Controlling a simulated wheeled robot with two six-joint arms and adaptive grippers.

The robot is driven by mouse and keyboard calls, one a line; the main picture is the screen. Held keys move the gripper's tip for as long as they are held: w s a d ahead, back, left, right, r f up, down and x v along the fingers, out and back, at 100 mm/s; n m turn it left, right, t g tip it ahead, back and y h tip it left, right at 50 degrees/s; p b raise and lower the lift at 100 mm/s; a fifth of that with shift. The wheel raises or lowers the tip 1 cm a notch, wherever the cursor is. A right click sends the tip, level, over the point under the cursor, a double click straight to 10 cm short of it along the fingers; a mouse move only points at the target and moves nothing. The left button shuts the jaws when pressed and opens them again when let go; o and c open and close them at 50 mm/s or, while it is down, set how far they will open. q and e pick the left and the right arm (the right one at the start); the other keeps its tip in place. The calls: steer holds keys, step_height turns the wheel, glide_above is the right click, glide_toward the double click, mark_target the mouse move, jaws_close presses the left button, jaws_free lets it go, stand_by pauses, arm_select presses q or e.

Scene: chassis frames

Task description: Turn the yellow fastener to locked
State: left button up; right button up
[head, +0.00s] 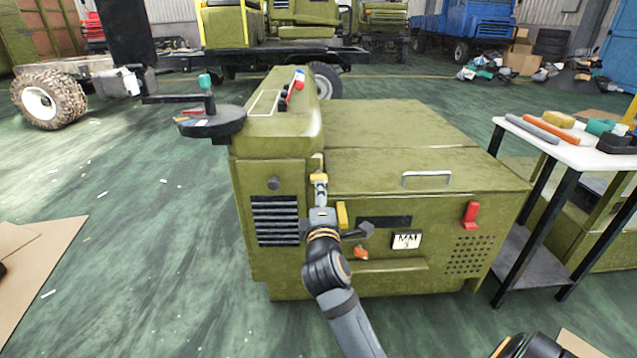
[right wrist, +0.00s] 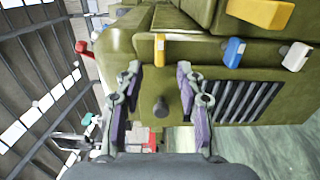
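An olive chassis cabinet (head: 440,190) stands in front of me. A small yellow tab (head: 318,178) is at its upper front edge, and a larger yellow piece (head: 342,215) is lower right of it. In the right wrist view the small yellow tab (right wrist: 159,48) lies between my fingertips, and the larger yellow piece (right wrist: 260,12) is at the top. I cannot tell which is the fastener. My right gripper (head: 320,190) is open close to the front face; it also shows in the wrist view (right wrist: 158,68). Contact cannot be told.
A blue tab (right wrist: 233,52) and a white tab (right wrist: 296,56) sit near the vent slats (head: 275,220). A dark knob (head: 273,183) sticks out above them. A red handle (head: 471,214) is on the front's right. A white-topped table (head: 575,153) stands close at right. Floor at left is mostly free.

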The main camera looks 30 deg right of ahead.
mark_target(319, 177)
steer(key=b+x, duration=0.2)
steer(key=x, duration=0.6)
steer(key=shift+w, duration=0.15)
jaws_close()
